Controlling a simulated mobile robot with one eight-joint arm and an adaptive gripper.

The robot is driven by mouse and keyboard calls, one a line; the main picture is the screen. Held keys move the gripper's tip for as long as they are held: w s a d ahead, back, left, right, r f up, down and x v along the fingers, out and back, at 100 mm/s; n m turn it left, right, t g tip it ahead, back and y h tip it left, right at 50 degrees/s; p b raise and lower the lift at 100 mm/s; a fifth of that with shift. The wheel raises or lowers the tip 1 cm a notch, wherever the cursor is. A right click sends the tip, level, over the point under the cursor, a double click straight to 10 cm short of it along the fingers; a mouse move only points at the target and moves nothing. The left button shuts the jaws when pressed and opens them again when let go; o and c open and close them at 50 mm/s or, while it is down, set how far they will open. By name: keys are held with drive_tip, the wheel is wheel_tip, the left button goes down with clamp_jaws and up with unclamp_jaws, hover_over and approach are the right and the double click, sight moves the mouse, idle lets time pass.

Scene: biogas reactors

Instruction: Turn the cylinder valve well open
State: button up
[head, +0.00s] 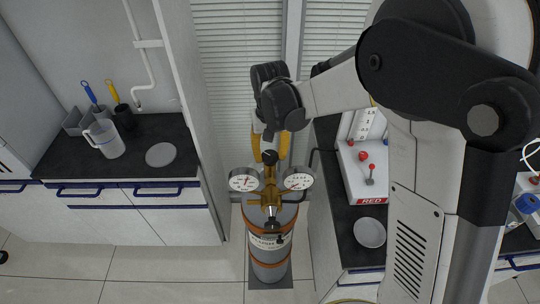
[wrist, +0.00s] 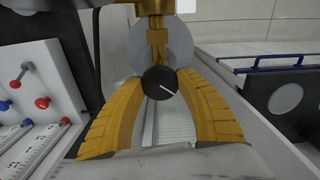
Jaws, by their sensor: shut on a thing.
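The gas cylinder (head: 270,251) stands upright on the floor between two counters, grey with orange bands and a label. A brass regulator (head: 268,190) sits on top, with a left gauge (head: 243,180) and a right gauge (head: 299,179). The round black cylinder valve knob (head: 270,157) is above them; in the wrist view the knob (wrist: 160,82) shows a white line slanting down to the right. My gripper (head: 270,150) reaches it from above, and in the wrist view its yellow fingers (wrist: 160,85) are closed on the knob's two sides. The gauge needles are too small to read surely.
A left counter (head: 130,135) holds a measuring jug (head: 105,138), a dark cup (head: 125,117) and a round plate (head: 160,155). A right counter has a white panel marked RED (head: 367,180) and a round plate (head: 369,232). Floor is clear in front.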

sight(270, 156)
drive_tip(key=n, duration=0.5)
drive_tip(key=shift+f+n+b, duration=0.1)
drive_tip(key=shift+n+b, duration=0.2)
drive_tip(key=shift+b, duration=0.05)
drive_tip(key=n, duration=0.5)
drive_tip(key=shift+n, duration=0.3)
drive_tip(key=shift+s+b, duration=0.1)
drive_tip(key=shift+b, duration=0.2)
drive_tip(key=o, duration=1.2)
wheel_tip(270, 156, up, 12)
drive_tip(key=shift+r, duration=0.1)
